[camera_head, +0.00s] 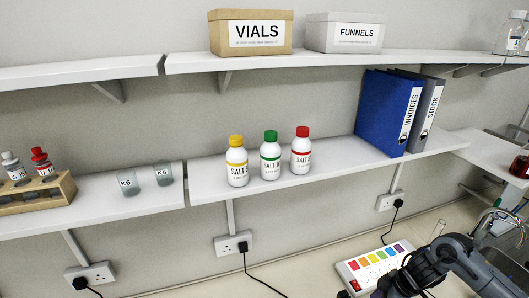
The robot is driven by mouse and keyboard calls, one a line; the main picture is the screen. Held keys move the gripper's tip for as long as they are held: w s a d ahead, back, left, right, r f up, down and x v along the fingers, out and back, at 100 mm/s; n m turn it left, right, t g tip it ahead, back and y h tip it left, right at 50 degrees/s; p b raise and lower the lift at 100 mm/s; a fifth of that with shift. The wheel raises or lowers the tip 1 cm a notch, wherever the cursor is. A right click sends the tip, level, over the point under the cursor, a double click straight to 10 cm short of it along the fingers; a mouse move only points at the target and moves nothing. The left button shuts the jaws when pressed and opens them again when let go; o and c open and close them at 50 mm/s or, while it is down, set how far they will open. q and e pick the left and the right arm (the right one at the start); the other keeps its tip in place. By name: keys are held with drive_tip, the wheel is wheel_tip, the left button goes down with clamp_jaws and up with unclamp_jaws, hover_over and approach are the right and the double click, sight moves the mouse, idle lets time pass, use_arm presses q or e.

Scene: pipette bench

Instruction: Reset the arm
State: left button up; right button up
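My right arm comes in from the lower right corner, with grey links and a dark cable. Its front end, around my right gripper (395,287), is at the bottom edge, over the near right side of a white panel with coloured squares (373,260). The fingertips are not clearly visible, so I cannot tell whether it is open or shut or holds anything. My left arm and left gripper are out of view.
Above the bench, the lower shelf (330,175) carries yellow (237,165), green (270,160) and red-capped (301,155) salt bottles and a blue binder (385,110). A wooden rack (40,205) stands left. A curved tap (490,218) is near the arm.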

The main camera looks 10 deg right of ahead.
drive_tip(key=s+a+f+y+p, duration=0.1)
drive_tip(key=s+a+f, duration=0.3)
drive_tip(key=a, duration=0.5)
drive_tip(key=s+a+f+g+y+p, duration=0.1)
drive_tip(key=s+a+f+y, duration=0.1)
drive_tip(key=s+a+f, duration=0.2)
drive_tip(key=s+a+f+g+y+p, duration=0.1)
drive_tip(key=s+a+f, duration=0.3)
drive_tip(key=s+a, duration=0.4)
drive_tip(key=shift+s+a+f+y, duration=0.15)
drive_tip(key=shift+a, duration=1.3)
drive_tip(key=shift+s+a+f+y, duration=0.15)
drive_tip(key=shift+a, duration=1.3)
drive_tip(key=a+r+m+t+h+p, duration=0.1)
drive_tip(key=a+r+m+t+p, duration=0.1)
drive_tip(key=a+r+m+t, duration=0.35)
drive_tip(key=s+d+r+m+g+h, duration=0.2)
drive_tip(key=s+d+r+h, duration=0.2)
drive_tip(key=d+r+h, duration=0.3)
drive_tip(key=d+r, duration=0.2)
drive_tip(key=d, duration=0.3)
drive_tip(key=shift+s, duration=0.2)
